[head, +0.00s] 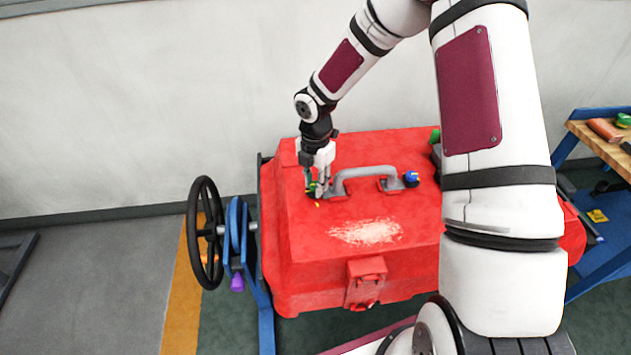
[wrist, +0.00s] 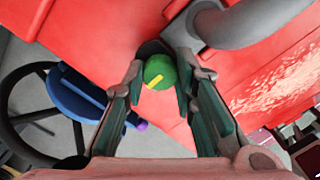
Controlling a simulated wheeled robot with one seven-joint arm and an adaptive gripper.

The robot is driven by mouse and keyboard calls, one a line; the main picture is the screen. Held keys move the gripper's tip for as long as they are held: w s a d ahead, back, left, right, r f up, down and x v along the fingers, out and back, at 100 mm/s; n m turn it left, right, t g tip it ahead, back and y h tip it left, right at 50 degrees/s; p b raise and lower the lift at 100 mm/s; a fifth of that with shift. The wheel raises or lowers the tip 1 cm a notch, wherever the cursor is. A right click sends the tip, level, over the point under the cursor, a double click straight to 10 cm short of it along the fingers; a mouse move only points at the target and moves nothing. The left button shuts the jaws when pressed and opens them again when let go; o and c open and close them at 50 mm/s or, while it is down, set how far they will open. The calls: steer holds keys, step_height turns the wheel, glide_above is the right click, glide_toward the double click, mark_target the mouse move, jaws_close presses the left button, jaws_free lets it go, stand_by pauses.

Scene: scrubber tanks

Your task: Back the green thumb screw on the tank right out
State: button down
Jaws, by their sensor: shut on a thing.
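The red tank (head: 300,240) stands against the wall. The green thumb screw (wrist: 160,72) is a round knob with a yellow mark on its face, by the left foot of the grey handle. In the head view my gripper (head: 316,186) points down at that spot and mostly hides the screw. In the wrist view my gripper (wrist: 160,80) has a finger on each side of the knob and is shut on it. The screw's shank is hidden, so I cannot tell how far it is threaded in.
A grey handle (head: 362,172) arches close beside my gripper. A blue knob (head: 411,177) sits at its right foot. A black handwheel (head: 204,233) and a purple knob (head: 237,282) are at the left. A workbench (head: 600,145) stands at the right.

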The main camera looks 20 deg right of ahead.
steer(key=shift+s+f, duration=0.15)
stand_by(0.3)
steer(key=c, duration=1.3)
jaws_free()
step_height(320, 180, up, 12)
